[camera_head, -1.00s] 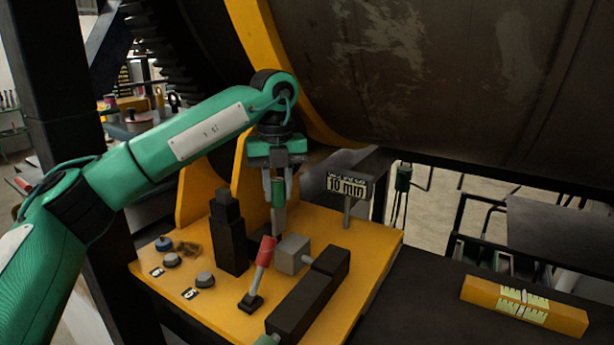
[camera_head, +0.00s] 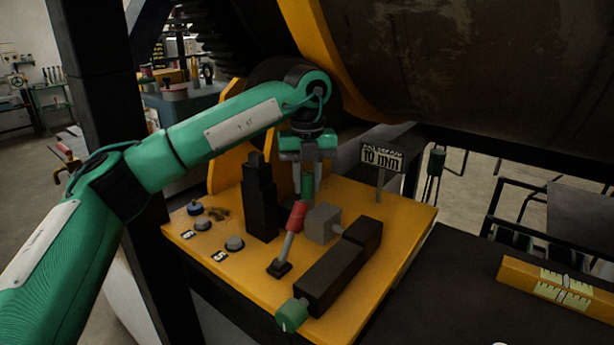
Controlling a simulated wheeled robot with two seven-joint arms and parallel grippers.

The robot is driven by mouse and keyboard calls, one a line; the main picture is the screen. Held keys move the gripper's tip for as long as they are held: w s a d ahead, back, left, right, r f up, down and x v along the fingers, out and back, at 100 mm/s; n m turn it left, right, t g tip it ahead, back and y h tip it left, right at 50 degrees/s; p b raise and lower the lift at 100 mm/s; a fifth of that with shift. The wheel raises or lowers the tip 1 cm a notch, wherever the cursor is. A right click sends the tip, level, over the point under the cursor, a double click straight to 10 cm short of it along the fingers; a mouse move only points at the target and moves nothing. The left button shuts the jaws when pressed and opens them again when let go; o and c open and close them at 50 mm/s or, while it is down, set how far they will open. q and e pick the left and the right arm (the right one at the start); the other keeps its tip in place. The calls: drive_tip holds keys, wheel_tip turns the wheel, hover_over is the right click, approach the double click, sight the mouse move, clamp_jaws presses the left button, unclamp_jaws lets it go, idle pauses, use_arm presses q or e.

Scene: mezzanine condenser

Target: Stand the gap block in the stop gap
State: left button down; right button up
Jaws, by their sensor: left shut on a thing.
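My left gripper (camera_head: 307,175) points straight down and is shut on the green top of the gap block (camera_head: 308,188). The block is upright. Its lower part is mostly hidden behind the red lever handle, so I cannot tell whether it touches the plate. It shows between the black stepped post (camera_head: 261,208) on the left and the grey stop block (camera_head: 322,223) on the right. The stop gap appears to lie between these two, but its floor is hidden. My right gripper is not in view.
The red-handled lever (camera_head: 297,215) rises in front of the gap. A black housing (camera_head: 340,268) with a green knob (camera_head: 291,315) lies at the yellow plate's (camera_head: 405,225) front. A yellow gauge bar (camera_head: 560,285) lies right.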

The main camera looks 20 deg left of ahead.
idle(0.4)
use_arm(q)
drive_tip(key=shift+f, duration=0.3)
drive_tip(key=shift+f+b, duration=0.25)
drive_tip(key=shift+b, duration=0.15)
drive_tip(key=c, duration=1.1)
unclamp_jaws()
